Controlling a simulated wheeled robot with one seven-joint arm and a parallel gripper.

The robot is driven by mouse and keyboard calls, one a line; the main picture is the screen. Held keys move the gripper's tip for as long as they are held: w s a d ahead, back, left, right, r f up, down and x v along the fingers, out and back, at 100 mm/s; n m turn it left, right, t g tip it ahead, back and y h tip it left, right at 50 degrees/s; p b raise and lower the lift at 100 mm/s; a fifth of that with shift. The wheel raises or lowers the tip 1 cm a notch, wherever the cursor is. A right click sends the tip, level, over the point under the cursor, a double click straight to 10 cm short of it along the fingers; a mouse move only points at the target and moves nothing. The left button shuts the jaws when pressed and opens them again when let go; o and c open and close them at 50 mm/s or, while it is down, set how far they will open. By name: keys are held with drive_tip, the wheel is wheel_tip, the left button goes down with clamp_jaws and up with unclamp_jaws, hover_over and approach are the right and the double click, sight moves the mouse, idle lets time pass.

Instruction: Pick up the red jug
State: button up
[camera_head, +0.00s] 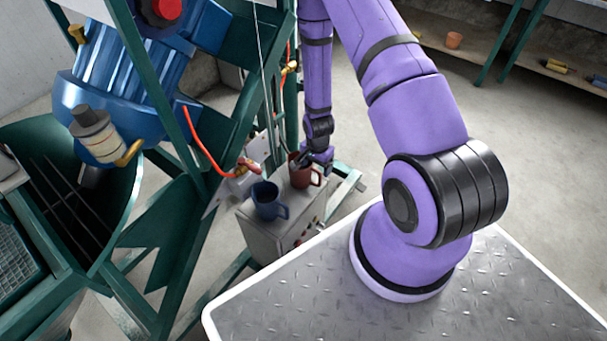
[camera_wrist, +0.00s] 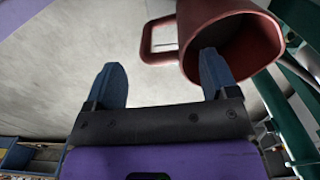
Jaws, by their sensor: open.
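The red jug (camera_head: 306,178) stands on the grey control box, beside a dark blue jug (camera_head: 267,200). In the wrist view the red jug (camera_wrist: 202,12) fills the upper right, with its open mouth facing the camera and its square handle (camera_wrist: 160,42) on the left. My gripper (camera_wrist: 163,78) is open. Its right finger overlaps the jug's rim in the picture, and its left finger is clear of the handle. I cannot tell whether the right finger touches the jug. In the head view my gripper (camera_head: 303,160) is at the red jug, partly hidden by the arm.
The grey control box (camera_head: 272,238) is small, with buttons on its front. Green frame struts and a red hose (camera_head: 203,150) stand close on the left, beside a blue machine (camera_head: 115,85). Open concrete floor lies to the right. A shelf (camera_head: 475,57) with small items is at the back.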

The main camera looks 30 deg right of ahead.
sight(316, 170)
drive_tip(key=shift+f, duration=2.35)
drive_tip(key=c, duration=1.3)
drive_tip(key=shift+r, duration=0.15)
